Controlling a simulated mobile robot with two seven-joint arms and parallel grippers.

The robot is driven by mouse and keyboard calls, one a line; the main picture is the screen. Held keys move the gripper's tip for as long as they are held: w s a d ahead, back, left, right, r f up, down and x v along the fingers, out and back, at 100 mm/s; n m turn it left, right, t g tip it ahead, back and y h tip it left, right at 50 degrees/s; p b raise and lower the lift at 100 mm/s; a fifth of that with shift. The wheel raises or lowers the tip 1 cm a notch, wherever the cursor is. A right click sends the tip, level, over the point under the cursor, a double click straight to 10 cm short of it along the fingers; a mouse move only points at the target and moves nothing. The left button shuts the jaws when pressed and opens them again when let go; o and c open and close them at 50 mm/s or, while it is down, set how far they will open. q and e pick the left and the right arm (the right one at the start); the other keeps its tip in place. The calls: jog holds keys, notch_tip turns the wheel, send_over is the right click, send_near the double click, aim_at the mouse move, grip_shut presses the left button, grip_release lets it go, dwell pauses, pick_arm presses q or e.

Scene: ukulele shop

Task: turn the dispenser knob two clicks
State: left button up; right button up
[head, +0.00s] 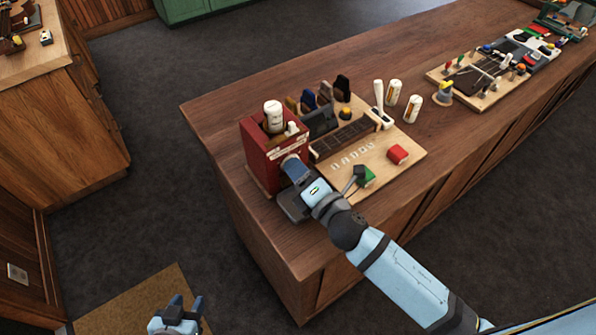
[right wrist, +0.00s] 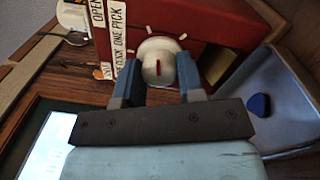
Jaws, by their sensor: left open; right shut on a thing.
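The red dispenser box (head: 257,165) stands at the near left corner of the wooden counter, with a white bottle-like piece on top. Its round pale knob (right wrist: 154,50) with a red pointer line faces the right wrist camera. White tick marks surround the knob; the pointer looks close to upright in that view. My right gripper (right wrist: 158,78) is shut on the knob, one finger on each side. In the head view my right gripper (head: 286,163) hides the knob. My left gripper (head: 186,303) is open and empty, low over the floor, away from the counter.
A grey tray (right wrist: 285,85) below the dispenser holds a blue pick (right wrist: 259,104). White bottles (head: 412,109) stand behind.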

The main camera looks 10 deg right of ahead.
jog(key=m, duration=0.4)
jog(key=shift+r, duration=0.1)
jog(key=shift+m+h+p, duration=0.3)
jog(key=shift+m+p, duration=0.25)
jog(key=shift+m, duration=1.75)
jog(key=o, duration=0.9)
jog(key=shift+s+d+f, duration=0.15)
jog(key=shift+s+f, duration=0.05)
jog(key=shift+s, duration=0.25)
jog(key=b+v, duration=0.2)
jog(key=v, duration=0.9)
jog(key=shift+s+f+b, duration=0.1)
jog(key=shift+s+b, duration=0.1)
jog(key=shift+b, duration=0.2)
jog(key=shift+s+d, duration=0.35)
jog(key=shift+s, duration=0.25)
